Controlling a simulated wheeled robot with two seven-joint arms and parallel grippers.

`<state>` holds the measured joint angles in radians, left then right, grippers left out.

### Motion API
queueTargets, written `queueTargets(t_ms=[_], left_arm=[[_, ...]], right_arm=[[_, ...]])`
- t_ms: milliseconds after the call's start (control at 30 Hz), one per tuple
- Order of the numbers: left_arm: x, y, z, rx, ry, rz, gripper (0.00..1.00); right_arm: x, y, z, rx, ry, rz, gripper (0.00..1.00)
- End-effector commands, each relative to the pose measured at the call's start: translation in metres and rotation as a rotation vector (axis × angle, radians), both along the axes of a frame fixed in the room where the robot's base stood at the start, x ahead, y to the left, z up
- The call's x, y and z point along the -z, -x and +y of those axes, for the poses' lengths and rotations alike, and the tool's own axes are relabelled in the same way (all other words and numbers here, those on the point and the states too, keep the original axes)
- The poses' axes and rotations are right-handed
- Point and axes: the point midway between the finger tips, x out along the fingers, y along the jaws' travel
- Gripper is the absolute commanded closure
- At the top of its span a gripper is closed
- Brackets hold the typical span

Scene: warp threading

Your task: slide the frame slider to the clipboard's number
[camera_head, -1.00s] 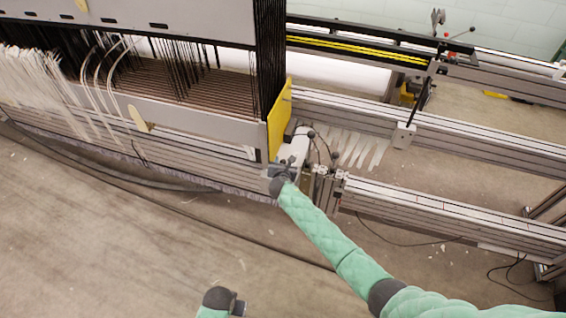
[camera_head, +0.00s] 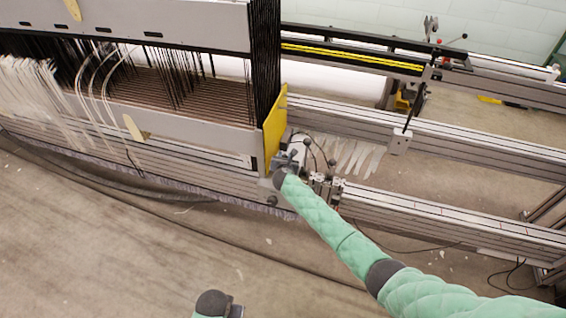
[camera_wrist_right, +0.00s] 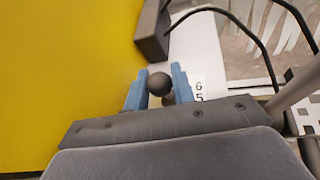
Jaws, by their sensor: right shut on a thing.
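My right gripper (camera_head: 287,160) is at the end of the loom's frame, beside a yellow end plate (camera_head: 275,130). In the right wrist view its two blue fingers (camera_wrist_right: 160,90) stand on either side of a dark round knob (camera_wrist_right: 159,84), and the gripper is shut on it. A white number scale (camera_wrist_right: 198,90) with a 6 above a 5 shows just right of the knob. The rest of the scale is hidden. My left gripper (camera_head: 237,311) shows only partly at the bottom edge, over the floor. No clipboard is visible.
The yellow plate (camera_wrist_right: 65,70) fills the left of the right wrist view, close to the fingers. A dark block (camera_wrist_right: 152,32) and black cables (camera_wrist_right: 262,50) are near. Metal rails (camera_head: 450,215) run right. The floor (camera_head: 110,260) in front is mostly clear.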

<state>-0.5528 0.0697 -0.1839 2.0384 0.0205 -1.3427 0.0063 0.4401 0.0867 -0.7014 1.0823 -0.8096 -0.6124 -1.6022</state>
Motion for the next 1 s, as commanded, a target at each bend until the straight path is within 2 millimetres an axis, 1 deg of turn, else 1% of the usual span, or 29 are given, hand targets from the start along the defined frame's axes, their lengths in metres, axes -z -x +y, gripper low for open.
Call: queueTargets(t_ms=[233, 267, 300, 333, 367, 633, 733, 867, 1000], left_arm=[[0.002, 0.003, 0.0, 0.0, 0.0, 0.006, 0.64], [0.003, 0.003, 0.0, 0.0, 0.0, 0.006, 0.64], [0.003, 0.003, 0.0, 0.0, 0.0, 0.006, 0.64], [0.004, 0.003, 0.0, 0.0, 0.0, 0.007, 0.64], [0.004, 0.003, 0.0, 0.0, 0.0, 0.007, 0.64], [0.006, 0.004, 0.0, 0.0, -0.001, 0.009, 0.64], [0.006, 0.004, 0.0, 0.0, -0.001, 0.009, 0.64], [0.005, 0.004, 0.0, 0.0, -0.001, 0.009, 0.64], [0.004, 0.003, 0.0, 0.0, -0.001, 0.009, 0.64]], right_arm=[[0.0, 0.0, 0.0, 0.001, -0.001, 0.001, 1.0], [0.0, 0.0, 0.0, 0.001, -0.001, 0.001, 0.71], [0.0, 0.0, 0.0, 0.001, -0.001, 0.001, 0.63], [0.0, 0.0, 0.0, 0.001, 0.0, 0.001, 0.57], [0.0, 0.0, 0.0, 0.001, 0.0, 0.001, 0.55], [0.0, 0.001, 0.0, 0.0, 0.0, 0.001, 0.55], [-0.001, 0.005, 0.0, 0.0, 0.0, 0.001, 0.55], [-0.006, 0.017, 0.0, 0.0, 0.0, 0.0, 0.55], [-0.013, 0.036, 0.001, 0.0, 0.0, 0.0, 0.55]])
